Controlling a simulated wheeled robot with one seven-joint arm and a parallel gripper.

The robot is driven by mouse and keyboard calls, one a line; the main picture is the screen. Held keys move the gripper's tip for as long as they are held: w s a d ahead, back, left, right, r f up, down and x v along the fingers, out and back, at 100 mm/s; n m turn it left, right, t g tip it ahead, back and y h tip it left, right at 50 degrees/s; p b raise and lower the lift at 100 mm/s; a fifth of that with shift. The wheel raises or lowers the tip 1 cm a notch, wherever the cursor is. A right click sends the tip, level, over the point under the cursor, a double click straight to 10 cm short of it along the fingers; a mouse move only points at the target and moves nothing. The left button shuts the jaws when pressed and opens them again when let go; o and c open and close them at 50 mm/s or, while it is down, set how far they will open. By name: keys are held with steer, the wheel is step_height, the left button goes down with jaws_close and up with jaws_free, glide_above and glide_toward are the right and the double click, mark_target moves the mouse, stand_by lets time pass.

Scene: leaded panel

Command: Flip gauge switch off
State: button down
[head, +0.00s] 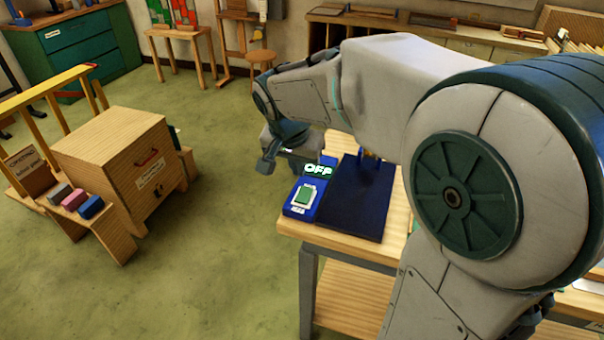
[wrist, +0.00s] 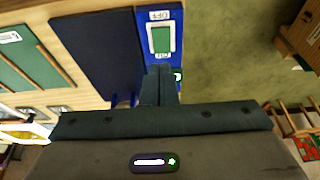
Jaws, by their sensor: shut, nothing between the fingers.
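The gauge is a blue box (head: 297,210) on the near left corner of the workbench, beside a dark flat plate. Its switch (head: 306,195) is a green rocker in a white frame, and its lit display (head: 317,169) reads "OFF". In the wrist view the green switch (wrist: 161,40) is just beyond my fingertips, with a small white label at its upper end. My gripper (wrist: 160,72) is shut and empty, over the display end of the box, and hides most of the display. In the head view my gripper (head: 266,163) is left of the display; whether it touches the box is unclear.
The dark plate (head: 352,205) lies right of the gauge on the wooden workbench (head: 290,228). A wooden cabinet (head: 110,150) with several coloured blocks stands at left. The green floor between is clear. My arm covers much of the bench.

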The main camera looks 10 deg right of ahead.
steer(key=shift+s+a+r, duration=0.3)
steer(key=shift+s+r, duration=0.15)
steer(key=shift+r, duration=0.3)
steer(key=shift+s+a+r, duration=0.25)
steer(key=shift+s+r, duration=0.15)
steer(key=shift+r, duration=0.3)
steer(key=s+d+f+n+y, duration=0.1)
steer(key=s+d+f+n, duration=0.2)
steer(key=s, duration=0.4)
steer(key=s+d+f+n+y, duration=0.1)
steer(key=s+d+f+n, duration=0.2)
steer(key=s, duration=0.5)
steer(key=shift+s, duration=0.15)
